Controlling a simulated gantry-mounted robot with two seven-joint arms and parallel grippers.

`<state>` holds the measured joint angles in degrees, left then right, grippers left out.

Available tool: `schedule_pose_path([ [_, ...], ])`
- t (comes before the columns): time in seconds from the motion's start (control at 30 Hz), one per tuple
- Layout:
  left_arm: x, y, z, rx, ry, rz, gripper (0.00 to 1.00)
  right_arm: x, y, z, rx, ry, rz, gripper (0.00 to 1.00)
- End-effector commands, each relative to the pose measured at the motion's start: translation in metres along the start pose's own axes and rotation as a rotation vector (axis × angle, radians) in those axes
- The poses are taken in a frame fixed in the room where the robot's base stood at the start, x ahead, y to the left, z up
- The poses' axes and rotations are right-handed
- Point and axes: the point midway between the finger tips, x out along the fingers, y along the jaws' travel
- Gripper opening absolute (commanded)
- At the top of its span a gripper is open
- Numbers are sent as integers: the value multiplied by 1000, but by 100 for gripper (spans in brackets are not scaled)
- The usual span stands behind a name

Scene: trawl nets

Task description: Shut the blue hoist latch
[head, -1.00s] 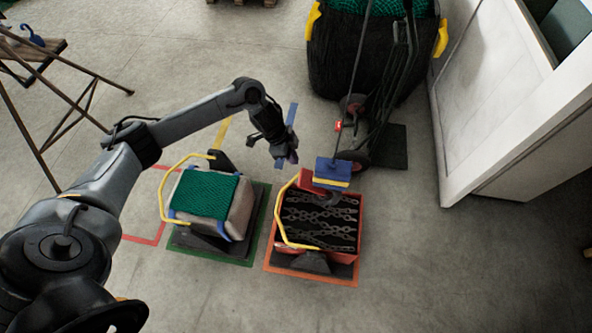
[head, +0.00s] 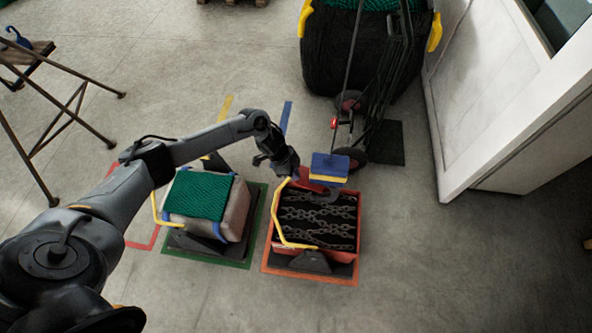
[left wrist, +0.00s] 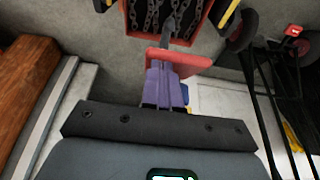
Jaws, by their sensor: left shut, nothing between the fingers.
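The blue hoist block (head: 329,166), with a yellow lower stripe, hangs from a cable above the red crate. A red lever-like piece (head: 309,182) sticks out on its left side, and a dark hook (head: 327,195) hangs below. I see no separate blue latch part. My left gripper (head: 294,172) is shut and empty, just left of the block by the red piece. In the left wrist view the purple-looking fingertips (left wrist: 166,82) are right at the red piece (left wrist: 180,61); I cannot tell whether they touch. My right gripper is out of view.
The red crate (head: 271,250) of chains has a yellow handle. Left of it is a bundle with green netting (head: 199,194) on a green-outlined floor square. A hand cart (head: 352,157) and a black net bin (head: 365,60) stand behind. A white wall unit (head: 465,140) is at right.

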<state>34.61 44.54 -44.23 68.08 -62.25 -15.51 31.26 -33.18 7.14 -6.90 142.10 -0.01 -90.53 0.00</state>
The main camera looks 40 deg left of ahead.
Motion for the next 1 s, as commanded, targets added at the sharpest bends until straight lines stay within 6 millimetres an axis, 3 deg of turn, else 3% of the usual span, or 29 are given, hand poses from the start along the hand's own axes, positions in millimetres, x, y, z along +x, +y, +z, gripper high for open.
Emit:
schedule_pose_path([
  [1.0,14,0,0,18,79,7,0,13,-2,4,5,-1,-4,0],
])
